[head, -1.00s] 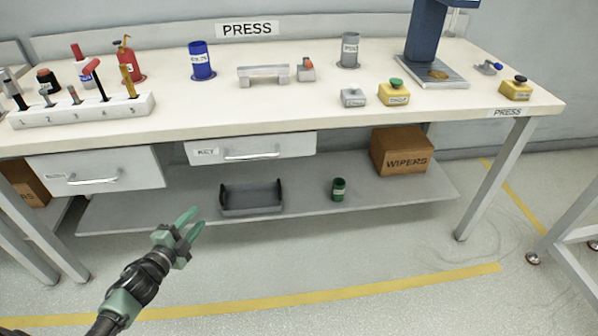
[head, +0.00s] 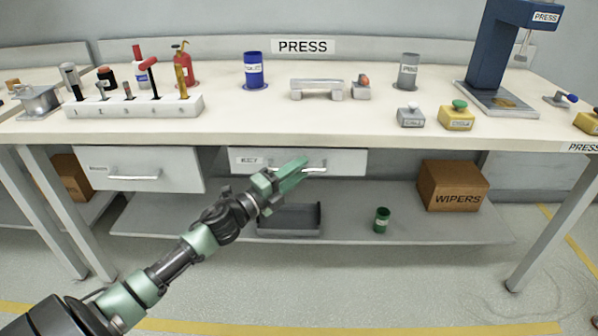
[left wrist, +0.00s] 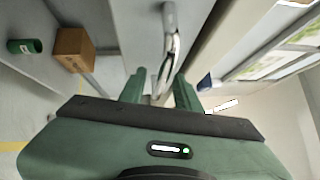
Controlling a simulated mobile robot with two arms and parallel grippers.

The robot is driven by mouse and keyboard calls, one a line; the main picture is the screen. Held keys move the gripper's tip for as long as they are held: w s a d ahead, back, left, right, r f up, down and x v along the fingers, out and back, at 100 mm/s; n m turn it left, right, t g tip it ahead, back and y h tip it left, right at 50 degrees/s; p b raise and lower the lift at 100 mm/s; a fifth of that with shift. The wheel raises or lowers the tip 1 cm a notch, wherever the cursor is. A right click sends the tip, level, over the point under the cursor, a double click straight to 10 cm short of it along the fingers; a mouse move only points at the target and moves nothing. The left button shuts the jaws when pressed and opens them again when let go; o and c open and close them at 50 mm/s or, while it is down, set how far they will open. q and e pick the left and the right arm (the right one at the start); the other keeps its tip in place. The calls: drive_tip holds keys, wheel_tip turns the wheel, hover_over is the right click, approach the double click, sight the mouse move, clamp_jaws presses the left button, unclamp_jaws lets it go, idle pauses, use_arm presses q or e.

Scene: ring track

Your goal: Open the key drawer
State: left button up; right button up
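The key drawer (head: 345,158) is a white drawer under the press bench, with a "KEY" label (head: 249,161) at its left. It looks closed. Its metal bar handle (head: 318,169) is partly covered by my left gripper (head: 298,173) in the head view. In the left wrist view the handle (left wrist: 172,45) runs lengthwise between the two green fingers of my left gripper (left wrist: 160,88). The fingers are apart, with gaps on both sides of the bar, so the gripper is open. Whether the bar is fully between the tips is hard to tell. My right gripper is out of view.
A second white drawer (head: 150,170) hangs at the left. The lower shelf holds a grey tray (head: 290,222), a green can (head: 382,220) and a wipers box (head: 452,186). The benchtop (head: 340,120) above carries tools and buttons. A bench leg (head: 550,215) stands at the right.

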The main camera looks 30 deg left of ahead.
use_arm(q)
drive_tip(key=shift+w, duration=0.15)
clamp_jaws()
idle(1.4)
